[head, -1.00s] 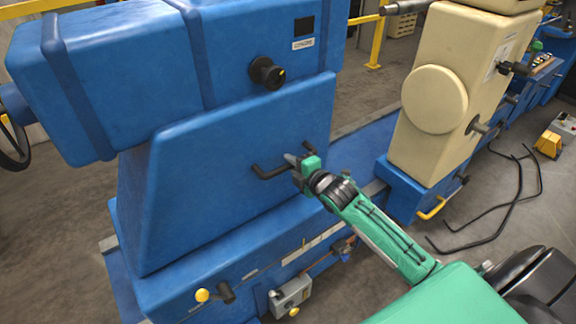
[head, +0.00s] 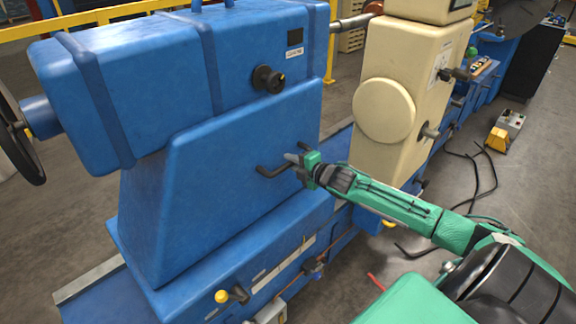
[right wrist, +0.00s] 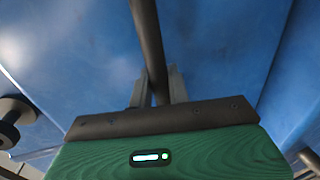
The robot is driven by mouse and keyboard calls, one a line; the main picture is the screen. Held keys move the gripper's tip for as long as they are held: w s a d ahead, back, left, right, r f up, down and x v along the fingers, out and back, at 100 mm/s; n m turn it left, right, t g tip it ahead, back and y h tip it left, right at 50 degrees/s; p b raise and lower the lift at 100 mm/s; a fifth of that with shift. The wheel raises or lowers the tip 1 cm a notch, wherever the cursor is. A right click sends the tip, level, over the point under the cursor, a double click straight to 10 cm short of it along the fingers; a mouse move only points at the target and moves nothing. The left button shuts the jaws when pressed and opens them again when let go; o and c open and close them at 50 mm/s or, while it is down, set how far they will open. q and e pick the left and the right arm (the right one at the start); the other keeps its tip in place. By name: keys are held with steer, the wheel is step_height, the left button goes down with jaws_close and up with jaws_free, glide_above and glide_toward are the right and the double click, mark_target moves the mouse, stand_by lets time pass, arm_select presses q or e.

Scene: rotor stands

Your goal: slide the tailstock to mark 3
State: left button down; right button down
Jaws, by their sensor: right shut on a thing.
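The blue tailstock (head: 235,165) fills the left half of the head view, on a blue bed (head: 90,300). A dark bar handle (head: 268,172) sticks out of its sloped front face. My right gripper (head: 298,160) reaches it from the right and is shut on the handle. In the right wrist view the fingers (right wrist: 158,88) close around the dark bar (right wrist: 148,40) in front of the blue face. A pale strip (head: 285,265) runs along the base below; its marks are too small to read. My left gripper is not in view.
A cream stand (head: 385,110) is close to the tailstock's right. A yellow-knobbed lever (head: 222,296) sticks out low at the front. A black handwheel (head: 20,140) is at the far left. Dark bent rods (head: 470,185) lie on the floor at right. A yellow rail (head: 110,15) runs behind.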

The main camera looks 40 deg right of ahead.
steer(key=shift+w+d+r, duration=0.1)
steer(key=shift+d+r, duration=0.1)
steer(key=shift+d, duration=0.1)
steer(key=c, duration=1.7)
jaws_free()
steer(key=o, duration=0.3)
steer(key=shift+d+f, duration=0.1)
steer(key=shift+f, duration=0.1)
steer(key=shift+b+v, duration=0.7)
steer(key=shift+v, duration=6.25)
steer(key=shift+f, duration=0.15)
